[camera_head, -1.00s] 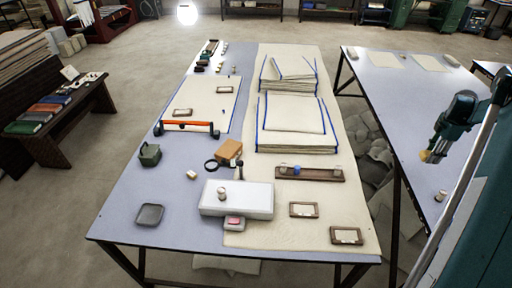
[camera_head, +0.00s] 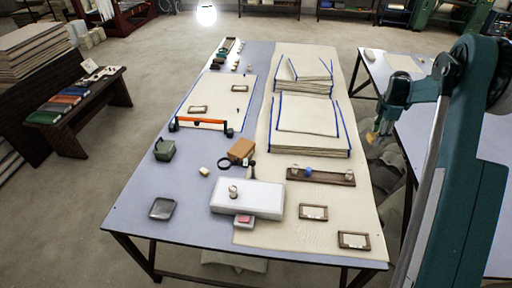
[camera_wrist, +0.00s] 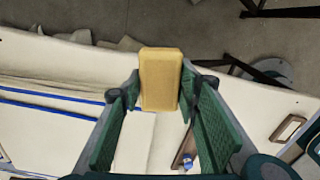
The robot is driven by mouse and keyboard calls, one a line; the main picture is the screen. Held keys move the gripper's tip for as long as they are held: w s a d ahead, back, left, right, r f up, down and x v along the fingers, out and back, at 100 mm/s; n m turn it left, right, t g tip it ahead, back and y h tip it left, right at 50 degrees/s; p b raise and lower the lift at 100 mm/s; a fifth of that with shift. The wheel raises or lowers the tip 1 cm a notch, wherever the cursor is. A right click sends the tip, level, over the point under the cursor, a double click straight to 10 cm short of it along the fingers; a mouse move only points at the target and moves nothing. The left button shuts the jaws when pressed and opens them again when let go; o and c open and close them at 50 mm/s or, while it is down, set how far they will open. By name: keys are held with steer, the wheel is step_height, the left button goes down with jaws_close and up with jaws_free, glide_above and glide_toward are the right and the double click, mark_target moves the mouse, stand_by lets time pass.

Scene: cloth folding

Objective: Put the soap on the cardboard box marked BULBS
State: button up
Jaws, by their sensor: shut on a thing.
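My gripper (camera_head: 380,132) is at the right edge of the table, raised above it. In the wrist view its two green fingers (camera_wrist: 160,95) are shut on a yellow rectangular block, the soap (camera_wrist: 160,78). A small brown cardboard box (camera_head: 242,148) sits on the table left of the cloth stacks, well to the left of my gripper. I cannot read any marking on it.
A white box (camera_head: 262,200) with small items on top stands in front of the cardboard box. A magnifier (camera_head: 224,163), a wooden rack (camera_head: 320,176), an orange-handled tool (camera_head: 200,124) and folded cloth stacks (camera_head: 308,140) lie around. The table's left front (camera_head: 140,200) is mostly bare.

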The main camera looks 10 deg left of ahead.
steer(key=w+a+r+n+p, duration=0.1)
steer(key=w+a+n, duration=0.1)
steer(key=a, duration=1.6)
step_height(320, 180, up, 3)
steer(key=n+p, duration=0.3)
steer(key=n, duration=0.2)
glide_above(242, 147)
steer(key=shift+s+a+r, duration=0.15)
steer(key=shift+r, duration=0.05)
steer(key=shift+f+b, duration=0.35)
steer(key=shift+f, duration=2.8)
steer(key=shift+f, duration=0.1)
steer(key=shift+f, duration=1.75)
steer(key=shift+f+b, duration=0.15)
steer(key=shift+b, duration=0.15)
